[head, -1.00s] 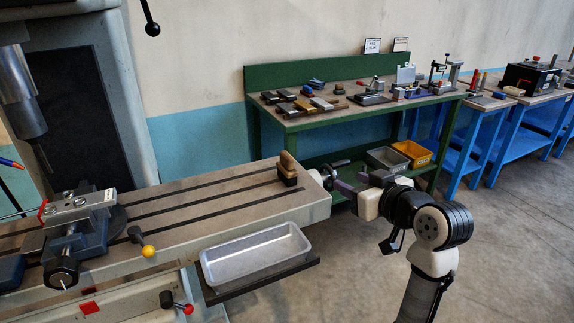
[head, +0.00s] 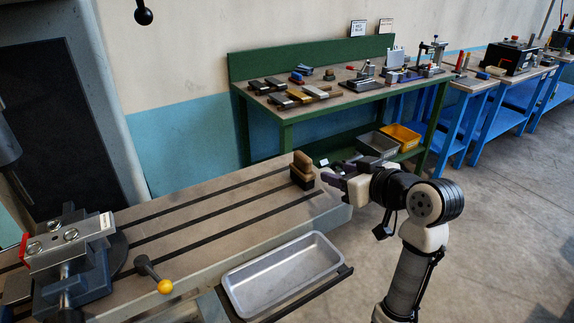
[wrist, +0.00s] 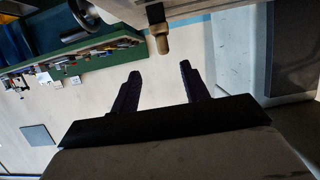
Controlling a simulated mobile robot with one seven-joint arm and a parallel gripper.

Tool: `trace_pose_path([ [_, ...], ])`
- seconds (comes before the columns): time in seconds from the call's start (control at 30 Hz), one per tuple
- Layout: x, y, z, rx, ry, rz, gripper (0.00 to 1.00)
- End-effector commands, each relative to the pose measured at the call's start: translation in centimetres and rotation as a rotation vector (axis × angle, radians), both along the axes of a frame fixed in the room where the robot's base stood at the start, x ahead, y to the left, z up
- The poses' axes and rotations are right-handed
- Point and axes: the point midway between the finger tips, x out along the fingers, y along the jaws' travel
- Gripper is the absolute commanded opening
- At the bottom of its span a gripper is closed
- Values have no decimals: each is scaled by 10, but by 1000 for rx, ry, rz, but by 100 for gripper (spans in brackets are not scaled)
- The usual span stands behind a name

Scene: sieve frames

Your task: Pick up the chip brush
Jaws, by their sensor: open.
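The chip brush (head: 303,162) appears to be the small tan wooden block with a dark lower part, upright at the far right end of the grey slotted machine table (head: 215,212). My gripper (head: 338,171) is just right of it in the head view, at the table's end, apart from it. In the wrist view, which looks upside down, the brush (wrist: 161,42) shows between and beyond the two dark fingers. There my gripper (wrist: 158,76) is open, with nothing between its fingertips.
A vise (head: 75,255) is clamped at the table's left. A yellow-knobbed lever (head: 164,286) and a metal tray (head: 283,272) are along the front edge. A green bench (head: 300,112) with several tools stands behind. The table around the brush is clear.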

Motion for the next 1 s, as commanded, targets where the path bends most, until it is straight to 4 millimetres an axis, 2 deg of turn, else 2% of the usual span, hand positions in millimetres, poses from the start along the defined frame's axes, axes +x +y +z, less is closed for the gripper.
trace_pose_path([
  [0.17, 4, 3, -1, 1, 1, 2, 45],
  [0.5, 51, 38, -21, 1, 2, 2, 45],
  [0.77, 67, 50, -30, 0, 1, 1, 45],
  [1.0, 91, 71, -39, 1, 3, 1, 45],
])
